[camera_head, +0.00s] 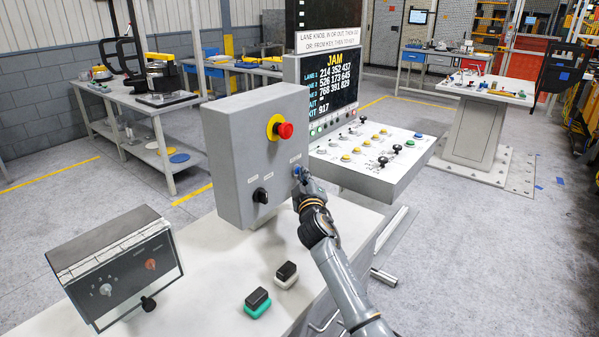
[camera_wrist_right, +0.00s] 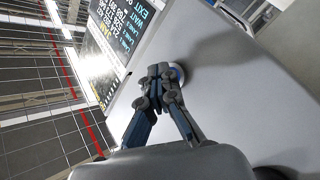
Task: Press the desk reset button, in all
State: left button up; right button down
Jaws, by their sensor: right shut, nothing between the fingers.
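The grey desk control box (camera_head: 236,150) stands upright on the white desk. A small blue button with a pale rim (camera_wrist_right: 179,73) is on the box face, just behind my fingertips in the wrist view. My right gripper (camera_head: 301,175) reaches the lower right of the box face. In the wrist view its fingertips (camera_wrist_right: 159,73) are together with nothing between them, at the button's edge. I cannot tell whether they touch or press it. The fingers partly hide the button. My left gripper is not in view.
A red stop button (camera_head: 285,130) and a black knob (camera_head: 261,195) are on the same box. A "JAM" display (camera_head: 322,90) stands behind a sloped panel of buttons and levers (camera_head: 372,177). A clear-covered box (camera_head: 127,277) and two black-topped blocks (camera_head: 257,302) (camera_head: 287,274) sit on the desk.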

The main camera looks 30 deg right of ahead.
jog(key=shift+s+d+p, duration=0.3)
jog(key=shift+s+p, duration=0.1)
jog(key=shift+s, duration=0.4)
jog(key=s, duration=0.1)
jog(key=s+d+p, duration=0.1)
jog(key=s, duration=0.1)
jog(key=s+d+p, duration=0.1)
jog(key=shift+s, duration=0.3)
jog(key=shift+a+f, duration=0.1)
dwell(0.6)
